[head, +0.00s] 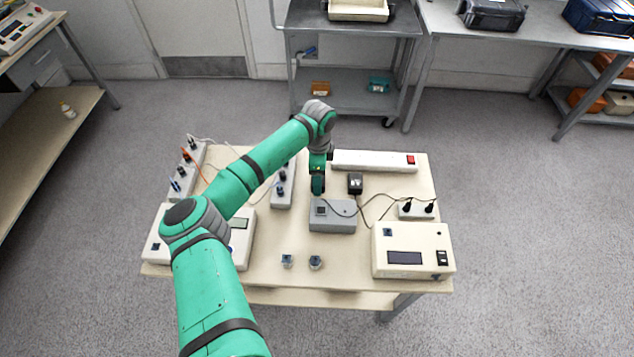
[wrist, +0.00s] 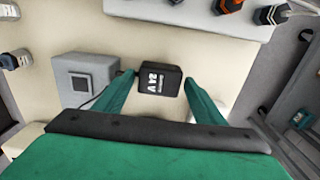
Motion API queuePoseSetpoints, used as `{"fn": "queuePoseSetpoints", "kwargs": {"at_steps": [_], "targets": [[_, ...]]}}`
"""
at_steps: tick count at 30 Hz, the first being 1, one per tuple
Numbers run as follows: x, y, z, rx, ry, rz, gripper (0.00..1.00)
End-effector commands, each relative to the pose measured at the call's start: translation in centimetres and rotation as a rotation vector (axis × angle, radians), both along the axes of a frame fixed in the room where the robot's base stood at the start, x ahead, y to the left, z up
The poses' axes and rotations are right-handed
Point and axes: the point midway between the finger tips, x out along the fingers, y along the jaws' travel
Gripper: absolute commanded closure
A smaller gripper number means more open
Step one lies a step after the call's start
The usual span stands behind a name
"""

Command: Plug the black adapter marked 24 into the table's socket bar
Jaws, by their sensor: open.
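The black adapter (head: 355,183) marked 24 V lies on the cream table (head: 270,240), label up in the wrist view (wrist: 159,79). My gripper (head: 318,190) is open and empty, pointing down just left of the adapter in the head view. In the wrist view my two fingers (wrist: 158,80) appear on either side of the adapter; I cannot tell whether they reach down to its height. The white socket bar (head: 370,160) with a red switch lies along the table's back edge, behind the adapter. My arm hides its left end.
A grey box (head: 332,216) lies in front of the adapter, with black cable nearby. A small white outlet block (head: 417,209) with black plugs and a cream meter box (head: 413,251) stand right. Strips with plugs (head: 282,187) stand left. Two small parts (head: 287,260) lie at the front.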

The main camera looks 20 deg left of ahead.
Motion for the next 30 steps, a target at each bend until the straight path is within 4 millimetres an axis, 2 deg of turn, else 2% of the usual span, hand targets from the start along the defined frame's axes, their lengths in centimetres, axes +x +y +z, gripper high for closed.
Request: {"fn": "queuePoseSetpoints", "kwargs": {"at_steps": [6,10,11,17,30], "targets": [[0.0,0.0,0.0,0.000,0.000,-0.001,0.36],[0.0,0.0,0.0,0.000,0.000,-0.001,0.67],[0.0,0.0,0.0,0.000,0.000,-0.001,0.70],[0.0,0.0,0.3,-0.001,-0.001,0.000,0.70],[0.0,0.0,3.3,-0.001,-0.001,0.000,0.70]]}}
